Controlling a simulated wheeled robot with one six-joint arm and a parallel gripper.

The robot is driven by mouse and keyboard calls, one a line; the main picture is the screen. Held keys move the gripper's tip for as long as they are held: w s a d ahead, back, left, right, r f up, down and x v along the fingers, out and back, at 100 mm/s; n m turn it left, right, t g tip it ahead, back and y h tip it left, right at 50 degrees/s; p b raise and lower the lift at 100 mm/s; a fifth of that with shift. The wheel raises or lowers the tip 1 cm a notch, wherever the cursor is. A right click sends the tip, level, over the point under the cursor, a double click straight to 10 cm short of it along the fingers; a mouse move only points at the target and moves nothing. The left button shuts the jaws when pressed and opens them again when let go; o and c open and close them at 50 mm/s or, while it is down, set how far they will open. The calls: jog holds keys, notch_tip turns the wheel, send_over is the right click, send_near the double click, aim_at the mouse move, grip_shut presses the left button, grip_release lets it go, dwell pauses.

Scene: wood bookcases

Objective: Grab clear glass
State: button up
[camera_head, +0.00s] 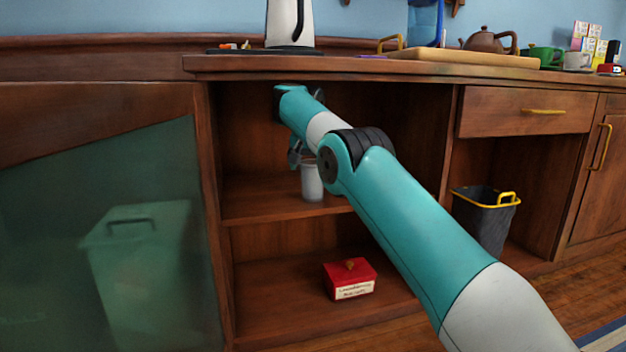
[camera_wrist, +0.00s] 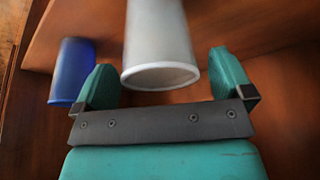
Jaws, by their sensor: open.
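A pale grey-white, translucent-looking glass (camera_head: 312,183) stands upright on the middle shelf of the open cupboard. In the wrist view the glass (camera_wrist: 160,40) shows large, its pale rim between my two fingers. My gripper (camera_head: 294,155) is inside the cupboard by the glass, partly hidden by my arm. In the wrist view my gripper (camera_wrist: 162,68) is open, with a visible gap between the glass and the right finger. A blue cup (camera_wrist: 72,70) is just beyond the left finger. I cannot make out the blue cup in the head view.
The counter edge (camera_head: 350,67) overhangs the cupboard, and side walls flank the shelf (camera_head: 262,198). A red box (camera_head: 350,279) sits on the lower shelf. A dark bin (camera_head: 484,220) stands to the right. Behind green glass at left is a bin shape (camera_head: 140,260).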

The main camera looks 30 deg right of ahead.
jog(key=shift+f, duration=0.15)
jog(key=shift+c, duration=0.2)
jog(key=c, duration=1.3)
